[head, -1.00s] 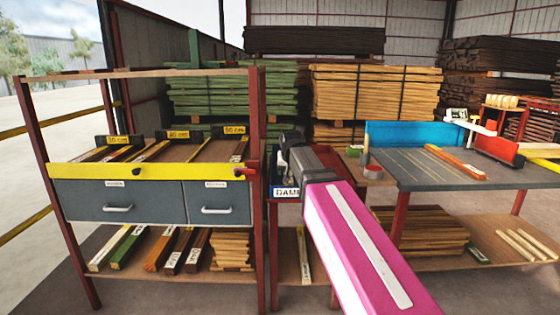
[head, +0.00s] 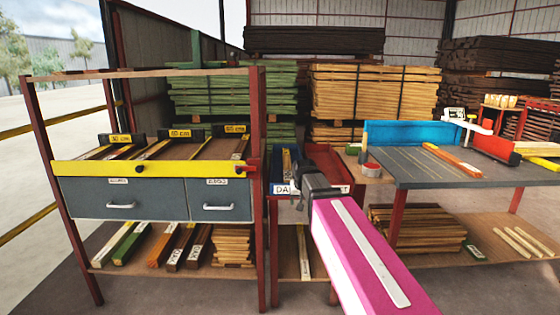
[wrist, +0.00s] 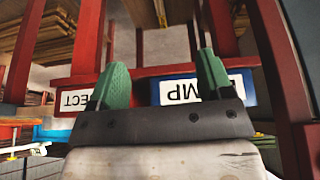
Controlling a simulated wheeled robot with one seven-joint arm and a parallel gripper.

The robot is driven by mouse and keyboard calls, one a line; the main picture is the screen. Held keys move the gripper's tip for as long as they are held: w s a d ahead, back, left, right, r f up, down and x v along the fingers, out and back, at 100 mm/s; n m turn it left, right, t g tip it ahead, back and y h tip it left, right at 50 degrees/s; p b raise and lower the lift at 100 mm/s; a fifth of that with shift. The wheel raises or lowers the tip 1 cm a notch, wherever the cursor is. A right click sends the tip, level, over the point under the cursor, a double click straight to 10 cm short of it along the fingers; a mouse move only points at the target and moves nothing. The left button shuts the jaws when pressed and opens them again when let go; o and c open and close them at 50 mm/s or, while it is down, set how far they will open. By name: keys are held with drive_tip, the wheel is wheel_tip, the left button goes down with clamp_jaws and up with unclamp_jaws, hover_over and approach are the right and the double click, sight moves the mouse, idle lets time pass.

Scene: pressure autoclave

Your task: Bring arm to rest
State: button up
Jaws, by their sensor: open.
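My magenta arm (head: 360,250) reaches up from the lower right in the head view. My gripper (head: 296,183) is at its far end, in front of the bins. In the wrist view my gripper (wrist: 163,75) has two green fingers standing well apart, with nothing between them. The blue bin (head: 281,189) and the red bin (head: 322,155) lie just beyond it. Their labels show upside down in the wrist view, on the blue bin (wrist: 192,90) and the red bin (wrist: 75,98). My gripper partly hides the bin fronts in the head view.
A rack with a yellow rail (head: 160,169) and grey drawers (head: 120,200) stands left; its red post (head: 258,200) is close to my gripper. A grey-topped workbench (head: 430,175) stands right. A yellowish wood piece (head: 287,160) lies in the blue bin. Lumber stacks (head: 370,95) fill the back.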

drive_tip(key=s+d+f+g, duration=0.2)
drive_tip(key=s+d+f, duration=0.3)
drive_tip(key=s+f, duration=0.4)
drive_tip(key=s+d+f+g, duration=0.2)
drive_tip(key=s+d+f, duration=0.3)
drive_tip(key=s+f, duration=0.4)
wheel_tip(320, 180, down, 3)
drive_tip(key=shift+s+g, duration=0.2)
drive_tip(key=shift+g, duration=0.1)
